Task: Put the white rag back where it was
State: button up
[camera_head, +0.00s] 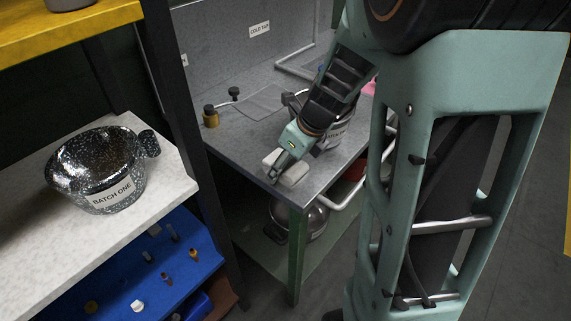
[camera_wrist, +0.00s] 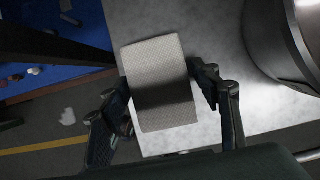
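The white rag (camera_head: 292,175) is a pale, folded, block-like pad at the near corner of the grey table (camera_head: 235,150). My gripper (camera_head: 281,167) points down at the rag, over the table corner. In the wrist view my gripper (camera_wrist: 160,85) has its fingers wide apart, one along each side of the rag. I cannot tell whether they press on it, or whether the rag rests on the table or is slightly raised.
A metal pot (camera_head: 334,136) stands on the table just behind my gripper; it also shows in the wrist view (camera_wrist: 272,45). A speckled pot labelled BATCH ONE (camera_head: 97,172) sits on the left shelf (camera_head: 50,248). Another pot (camera_head: 310,222) is under the table.

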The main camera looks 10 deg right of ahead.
jog(key=shift+r+p, duration=0.3)
jog(key=shift+r, duration=0.2)
jog(key=p+v, duration=0.3)
jog(key=v, duration=0.8)
jog(key=shift+s+r, duration=0.1)
jog(key=shift+r, duration=0.1)
